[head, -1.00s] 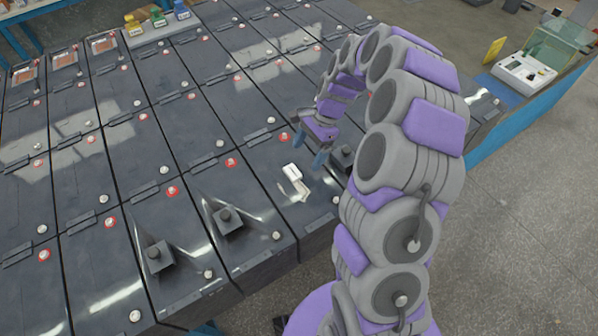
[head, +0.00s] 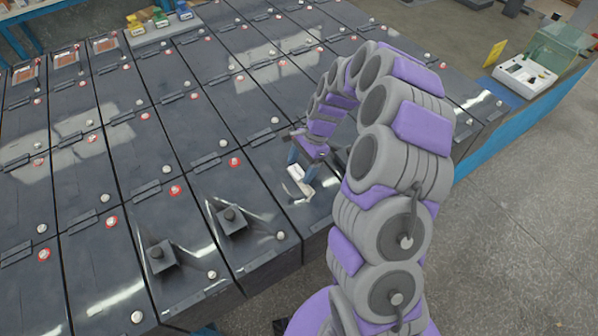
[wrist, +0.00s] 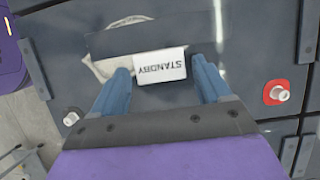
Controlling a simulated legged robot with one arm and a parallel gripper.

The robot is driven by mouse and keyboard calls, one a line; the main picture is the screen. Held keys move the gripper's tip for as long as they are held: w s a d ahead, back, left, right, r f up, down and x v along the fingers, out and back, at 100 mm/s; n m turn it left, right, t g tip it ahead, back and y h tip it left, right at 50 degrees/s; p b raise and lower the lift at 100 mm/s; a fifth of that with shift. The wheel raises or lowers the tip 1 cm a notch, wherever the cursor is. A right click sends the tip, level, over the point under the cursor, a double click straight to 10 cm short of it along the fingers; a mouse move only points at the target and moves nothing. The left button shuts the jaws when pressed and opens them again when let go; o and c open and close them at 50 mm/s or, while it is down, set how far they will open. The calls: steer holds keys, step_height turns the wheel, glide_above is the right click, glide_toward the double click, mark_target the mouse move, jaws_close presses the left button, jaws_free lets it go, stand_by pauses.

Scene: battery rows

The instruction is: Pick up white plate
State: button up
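The white plate (wrist: 163,66) is a small block marked STANDBY, upside down in the wrist view. It lies on a dark battery top, against a dark flat strip (wrist: 140,36). My gripper (wrist: 160,68) is open, with one blue finger on each side of the plate. A narrow gap shows at the right finger; the left finger is very close to the plate, and I cannot tell if it touches. In the head view my gripper (head: 301,166) is over the plate (head: 297,172), which the fingers partly hide.
A pale crumpled piece (wrist: 106,66) lies beside the plate, partly under the strip. A red-ringed terminal (wrist: 278,93) stands to the right. Two dark blocks (head: 231,220) (head: 161,257) stand on nearby batteries. A white device (head: 524,76) sits at the back right.

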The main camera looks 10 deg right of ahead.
steer(key=shift+a, duration=0.4)
steer(key=shift+c, duration=2.2)
steer(key=shift+d, duration=0.1)
steer(key=c, duration=0.3)
steer(key=shift+d, duration=0.25)
steer(key=shift+c, duration=0.3)
